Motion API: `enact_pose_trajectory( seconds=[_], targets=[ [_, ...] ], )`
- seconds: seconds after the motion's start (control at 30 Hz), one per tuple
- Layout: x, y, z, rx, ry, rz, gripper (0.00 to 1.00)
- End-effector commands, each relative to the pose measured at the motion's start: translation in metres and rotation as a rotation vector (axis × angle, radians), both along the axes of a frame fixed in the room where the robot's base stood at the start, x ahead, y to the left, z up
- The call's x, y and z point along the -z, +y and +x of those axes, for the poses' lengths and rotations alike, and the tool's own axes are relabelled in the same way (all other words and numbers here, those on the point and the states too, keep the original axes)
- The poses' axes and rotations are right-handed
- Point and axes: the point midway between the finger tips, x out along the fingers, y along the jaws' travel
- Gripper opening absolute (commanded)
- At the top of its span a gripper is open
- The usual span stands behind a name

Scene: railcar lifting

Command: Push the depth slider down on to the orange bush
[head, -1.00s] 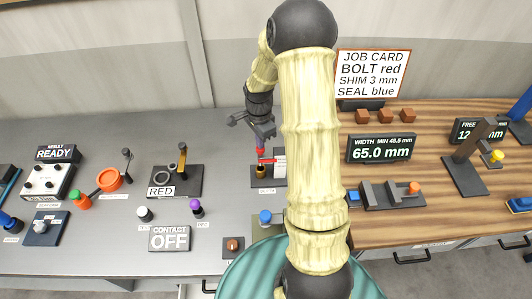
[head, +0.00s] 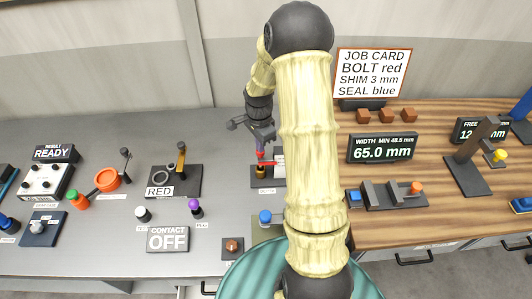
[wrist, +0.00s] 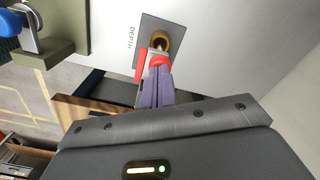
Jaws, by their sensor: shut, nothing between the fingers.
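The depth gauge is a dark plate labelled DEPTH (wrist: 178,32) on the grey bench. The orange bush (wrist: 161,40) stands on it as a round ring; in the head view the bush (head: 260,172) shows just below the red part. The red depth slider (wrist: 140,66) lies at my fingertips, beside the bush in the wrist view. In the head view the slider (head: 269,163) looks close above the bush; I cannot tell whether they touch. My gripper (head: 260,150) is shut and points down over the slider; its fingers (wrist: 158,68) partly hide it.
A blue-knobbed fixture (head: 265,217) stands in front of the gauge. The RED panel with an upright lever (head: 181,160) is to the left. The width gauge (head: 380,195) is to the right. My arm hides part of the bench right of the gauge.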

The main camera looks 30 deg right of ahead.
Motion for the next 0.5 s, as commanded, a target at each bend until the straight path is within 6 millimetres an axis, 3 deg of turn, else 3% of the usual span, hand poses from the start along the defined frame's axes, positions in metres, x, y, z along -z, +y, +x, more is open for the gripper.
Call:
enact_pose_trajectory(
  seconds=[0.5],
  targets=[
    [-0.0035,-0.0002,-0.0002,0.001,0.0,0.0,0.0]
  ],
)
